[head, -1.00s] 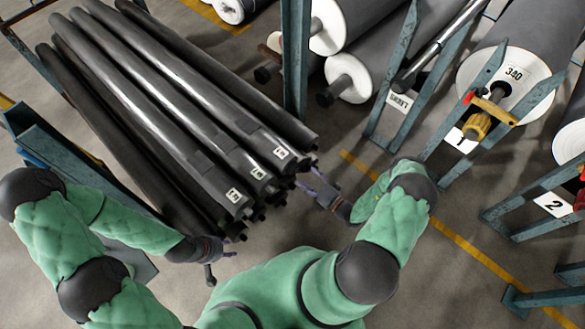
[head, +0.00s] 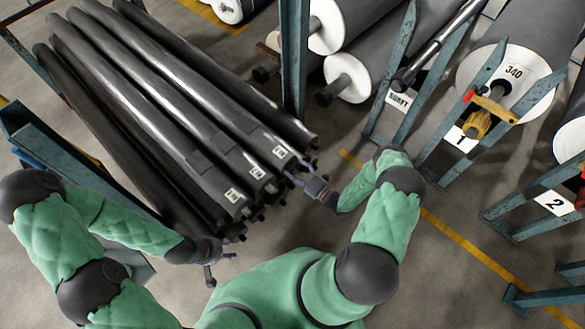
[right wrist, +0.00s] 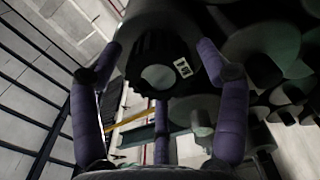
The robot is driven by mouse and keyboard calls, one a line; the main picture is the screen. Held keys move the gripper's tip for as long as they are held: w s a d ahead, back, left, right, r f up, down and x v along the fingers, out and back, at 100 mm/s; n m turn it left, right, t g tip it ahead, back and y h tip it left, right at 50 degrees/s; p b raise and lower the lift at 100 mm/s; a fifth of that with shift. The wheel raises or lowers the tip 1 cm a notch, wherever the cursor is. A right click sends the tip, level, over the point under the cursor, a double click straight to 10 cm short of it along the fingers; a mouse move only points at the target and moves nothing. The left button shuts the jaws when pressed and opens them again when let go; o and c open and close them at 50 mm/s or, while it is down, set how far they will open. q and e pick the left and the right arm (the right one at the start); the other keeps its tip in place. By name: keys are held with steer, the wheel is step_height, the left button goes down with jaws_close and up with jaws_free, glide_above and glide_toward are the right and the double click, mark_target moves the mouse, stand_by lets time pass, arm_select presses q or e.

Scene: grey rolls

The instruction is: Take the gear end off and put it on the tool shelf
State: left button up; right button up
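In the right wrist view a dark ribbed end piece (right wrist: 150,50) with a pale round face sits on a roll end, beside a small white label. It looks like a gear end, but the picture is dark. My right gripper (right wrist: 159,55) is open, its purple fingers on either side of the piece with gaps visible. In the head view my right gripper (head: 292,178) is at the near end of the stacked dark rolls (head: 185,120), by the right-hand label. My left gripper (head: 224,268) has its fingers spread and is empty, just below the stack. I cannot identify the tool shelf for certain.
A teal metal frame (head: 45,150) stands left of the stack, and a teal post (head: 294,60) stands behind it. On the right, a large roll marked 340 (head: 512,72) with a yellow ribbed fitting (head: 479,124) rests on a stand. Open floor lies between.

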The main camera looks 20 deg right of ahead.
jaws_close()
steer(key=shift+v, duration=2.9)
